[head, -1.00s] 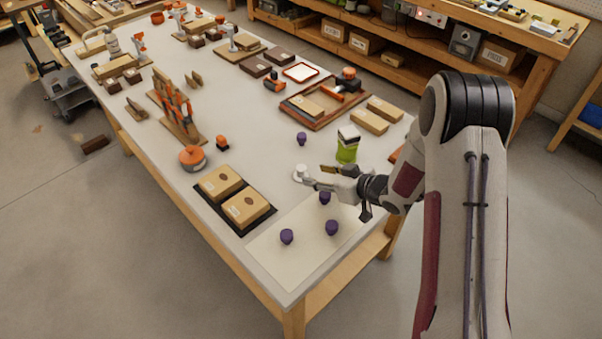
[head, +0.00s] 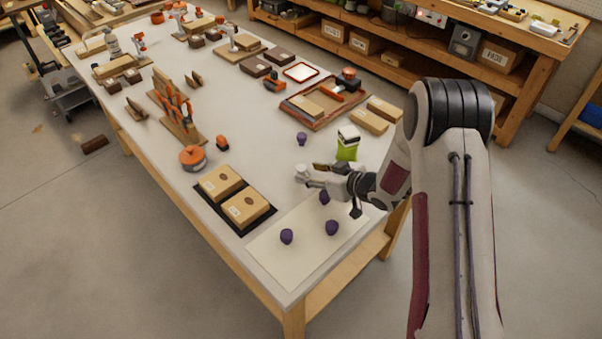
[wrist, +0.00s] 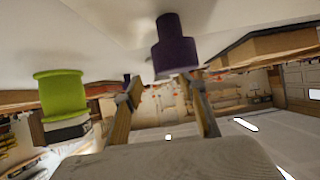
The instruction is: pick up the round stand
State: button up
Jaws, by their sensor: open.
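The round stand appears to be the green spool-shaped piece (head: 347,153) upright on the bench, with a dark and white block (head: 348,135) on top. In the wrist view, which is upside down, the green stand (wrist: 60,92) is at the left with the block (wrist: 67,129) against it. My gripper (head: 308,176) is open and empty, low over the bench, to the front left of the stand and apart from it. In the wrist view its fingers (wrist: 160,87) are spread, and the stand lies outside them.
A purple knob-like piece (wrist: 174,45) is close to my fingers. Other purple pieces stand on the pale mat (head: 280,262) and one beyond my gripper (head: 302,138). Boxes on a black tray (head: 262,222) lie left; a wooden tray (head: 318,122) lies behind.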

aim_at(301, 167)
jog(key=x, duration=0.2)
jog(key=shift+w+a, duration=0.25)
jog(key=shift+a, duration=0.2)
jog(key=shift+x, duration=0.9)
jog(key=c, duration=0.9)
